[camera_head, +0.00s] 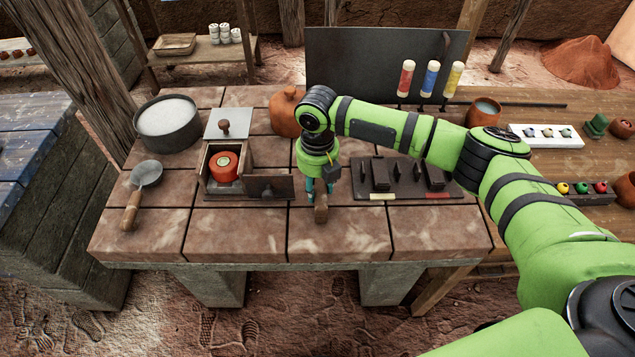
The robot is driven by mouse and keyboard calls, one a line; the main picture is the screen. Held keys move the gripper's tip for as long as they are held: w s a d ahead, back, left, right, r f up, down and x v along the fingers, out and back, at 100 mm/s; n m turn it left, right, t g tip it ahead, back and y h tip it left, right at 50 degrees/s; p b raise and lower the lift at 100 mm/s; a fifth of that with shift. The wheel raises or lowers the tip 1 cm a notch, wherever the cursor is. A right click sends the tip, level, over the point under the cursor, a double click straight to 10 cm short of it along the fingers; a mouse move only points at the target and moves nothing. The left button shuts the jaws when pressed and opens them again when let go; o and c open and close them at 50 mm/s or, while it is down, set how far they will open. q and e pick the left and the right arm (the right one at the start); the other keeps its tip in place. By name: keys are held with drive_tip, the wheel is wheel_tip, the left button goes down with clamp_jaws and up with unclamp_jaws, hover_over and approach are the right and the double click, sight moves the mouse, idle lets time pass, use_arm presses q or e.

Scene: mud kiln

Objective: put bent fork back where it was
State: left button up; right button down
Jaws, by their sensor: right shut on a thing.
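My right gripper (321,186) points down over the front middle of the brick-topped table (240,232). It is shut on a brown, wooden-looking piece (321,209), which I take to be the bent fork's handle. The rest of the held fork is hidden by the gripper and arm, so its bend does not show. Just right of the gripper is a dark rack (405,180) with upright dark blocks and a yellow and a red label at its front. My left gripper is not in view.
Left of the gripper stands an open box (215,185) with a red-orange round thing (224,167) inside. The table's front strip is mostly clear.

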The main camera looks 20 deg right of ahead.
drive_tip(key=shift+f, duration=0.15)
drive_tip(key=c, duration=0.7)
unclamp_jaws()
wheel_tip(320, 180, up, 12)
